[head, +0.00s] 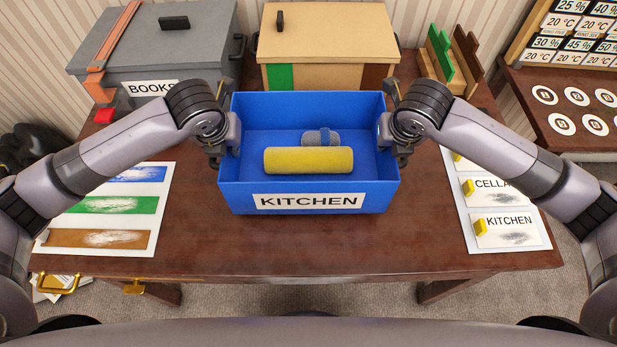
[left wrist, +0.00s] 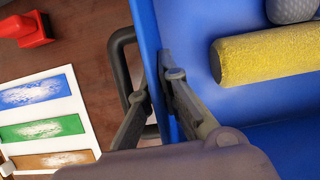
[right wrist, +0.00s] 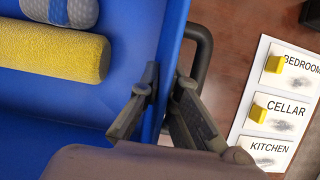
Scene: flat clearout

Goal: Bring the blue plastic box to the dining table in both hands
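The blue plastic box (head: 227,190) stands on a brown wooden table, its front labelled "KITCHEN". A yellow roll (head: 308,160) and a grey item with a blue band (head: 322,137) lie inside it. My left gripper (head: 214,152) is at the box's left wall; in the left wrist view its fingers (left wrist: 157,88) straddle the wall rim and look closed on it, beside a dark side handle (left wrist: 122,55). My right gripper (head: 403,150) is at the right wall; in the right wrist view its fingers (right wrist: 166,85) pinch the rim likewise, beside the other handle (right wrist: 203,55).
A grey "BOOKS" box (head: 120,60) and a tan box (head: 325,40) stand behind. A sheet with coloured swatches (head: 158,200) lies left, a card sheet (head: 520,243) right. The table (head: 300,250) is clear in front. A side table (head: 585,83) stands at right.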

